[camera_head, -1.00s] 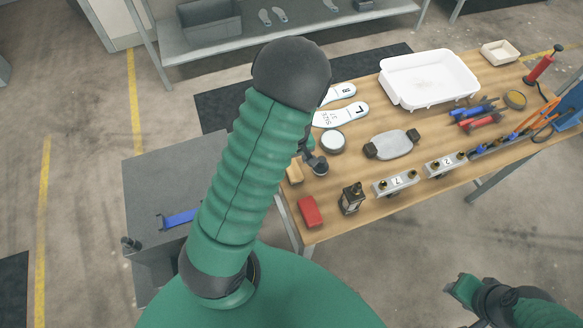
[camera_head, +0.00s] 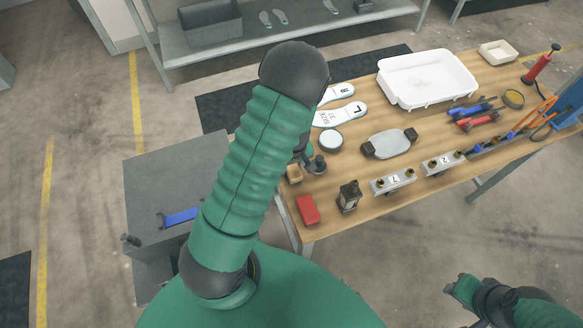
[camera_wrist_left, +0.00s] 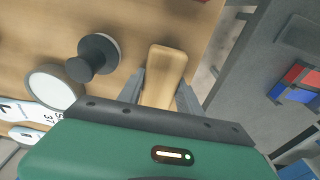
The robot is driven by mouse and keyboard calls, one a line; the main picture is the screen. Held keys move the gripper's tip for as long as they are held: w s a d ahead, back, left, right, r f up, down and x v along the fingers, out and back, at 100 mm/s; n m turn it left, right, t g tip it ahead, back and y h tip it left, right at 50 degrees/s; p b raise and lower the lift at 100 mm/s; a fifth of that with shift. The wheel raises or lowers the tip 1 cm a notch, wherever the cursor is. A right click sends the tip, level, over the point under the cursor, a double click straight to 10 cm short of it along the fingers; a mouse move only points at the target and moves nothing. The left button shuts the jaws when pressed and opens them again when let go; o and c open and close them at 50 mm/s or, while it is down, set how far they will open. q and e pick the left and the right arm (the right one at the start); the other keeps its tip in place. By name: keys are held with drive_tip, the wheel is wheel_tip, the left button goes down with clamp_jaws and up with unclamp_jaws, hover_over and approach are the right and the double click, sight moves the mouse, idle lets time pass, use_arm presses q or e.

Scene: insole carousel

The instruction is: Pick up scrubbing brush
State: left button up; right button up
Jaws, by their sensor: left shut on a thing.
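The scrubbing brush (camera_wrist_left: 165,72) shows in the left wrist view as a light wooden block. My left gripper (camera_wrist_left: 163,92) is shut on it, one grey finger on each long side, over the wooden table. The brush's bristles are not visible. In the head view a small part of the tan brush (camera_head: 294,174) shows at the table's near left edge. The left gripper there is mostly hidden behind my green arm. My right arm is at the lower right, off the table; whether its gripper (camera_head: 463,289) is open cannot be made out.
Close to the brush are a dark knobbed tool (camera_head: 317,164), a round tin (camera_head: 330,140), a red block (camera_head: 308,210) and a dark bottle (camera_head: 348,197). Insoles (camera_head: 340,115) and a white tray (camera_head: 427,78) lie farther back. A grey cabinet (camera_head: 170,170) stands left.

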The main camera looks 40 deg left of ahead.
sight(291, 166)
use_arm(q)
clamp_jaws()
drive_tip(key=shift+a, duration=0.25)
drive_tip(key=shift+a+r, duration=0.1)
drive_tip(key=shift+r, duration=0.05)
drive_tip(key=r, duration=1)
drive_tip(key=shift+d, duration=0.3)
drive_tip(key=shift+f, duration=0.1)
drive_tip(key=shift+a, duration=0.15)
drive_tip(key=shift+o, duration=1.4)
unclamp_jaws()
drive_tip(key=shift+a+f, duration=0.1)
drive_tip(key=c, duration=0.5)
drive_tip(key=shift+o, duration=0.2)
